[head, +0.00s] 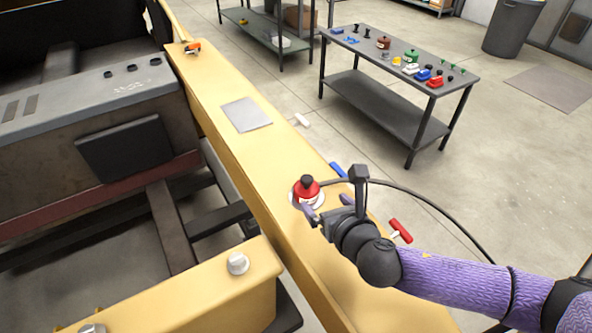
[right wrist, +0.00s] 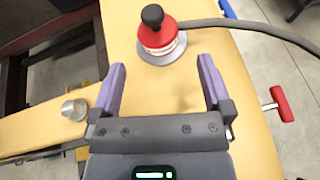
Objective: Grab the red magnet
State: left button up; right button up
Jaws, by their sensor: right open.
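The red magnet (head: 307,190), a red body with a black knob on top, stands upright on a pale round base on the yellow beam (head: 215,88). It also shows in the right wrist view (right wrist: 158,38), at the top, beyond the fingertips. My right gripper (head: 327,207) is open and empty, just to the near right of the magnet in the head view. In the right wrist view its two purple fingers (right wrist: 161,67) are spread apart, with bare yellow surface between them and no contact with the magnet. My left gripper is not in view.
A dark cable (right wrist: 235,24) runs from the magnet to the right. A red handle (head: 401,231) and a blue handle (head: 338,170) sit at the beam's right edge. A grey plate (head: 246,114) lies farther along. A dark table (head: 385,108) holds several small coloured items.

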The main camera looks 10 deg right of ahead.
aim_at(308, 187)
jog(key=b+x, duration=0.2)
jog(key=x, duration=0.7)
jog(key=shift+w+a+f+b, duration=0.15)
jog(key=shift+w+a+b, duration=0.1)
jog(key=shift+b, duration=0.1)
jog(key=shift+c, duration=0.3)
jog(key=c, duration=1.2)
grip_shut()
